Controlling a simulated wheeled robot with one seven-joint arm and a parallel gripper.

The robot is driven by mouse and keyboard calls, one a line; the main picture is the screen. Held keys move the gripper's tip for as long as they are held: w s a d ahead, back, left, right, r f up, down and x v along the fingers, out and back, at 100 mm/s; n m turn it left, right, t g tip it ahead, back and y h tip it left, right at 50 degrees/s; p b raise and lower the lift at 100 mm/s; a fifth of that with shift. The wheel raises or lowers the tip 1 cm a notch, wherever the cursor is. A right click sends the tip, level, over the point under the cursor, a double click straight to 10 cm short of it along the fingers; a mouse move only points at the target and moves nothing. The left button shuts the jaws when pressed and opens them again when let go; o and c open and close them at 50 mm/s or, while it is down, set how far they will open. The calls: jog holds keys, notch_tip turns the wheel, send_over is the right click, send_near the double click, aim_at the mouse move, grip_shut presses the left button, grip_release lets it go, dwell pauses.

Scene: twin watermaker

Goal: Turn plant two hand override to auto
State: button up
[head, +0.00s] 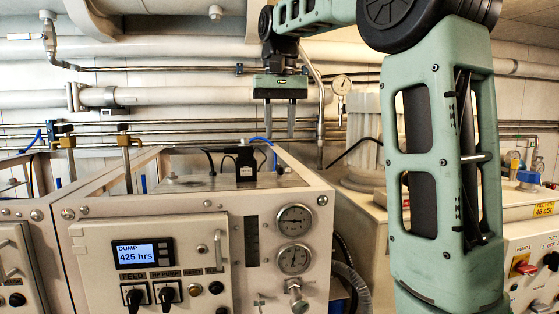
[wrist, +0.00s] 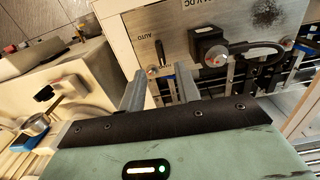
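In the wrist view a metal plate (wrist: 172,18) carries the word AUTO and a small hand override lever (wrist: 161,52) with a dark, upward-pointing grip. A black box (wrist: 208,46) with a cable sits right of the lever. My gripper (wrist: 160,73) is open, its two fingers apart, one on each side of the area just below the lever. Nothing is between the fingers that I can make out. In the head view my gripper (head: 278,135) points down behind the plant cabinet (head: 262,202). The lever cannot be made out there.
The cabinet's front has a DUMP 425 hrs display (head: 138,254), switches and two gauges (head: 294,220). The black box with its cable (head: 245,163) stands on the cabinet top. Pipes (head: 160,97) run along the wall. White canisters (head: 364,130) stand to the right.

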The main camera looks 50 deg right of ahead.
aim_at(280, 166)
notch_tip(280, 166, down, 8)
jog(key=shift+r+p, duration=0.2)
jog(key=shift+p, duration=0.25)
jog(key=shift+c, duration=0.3)
grip_shut()
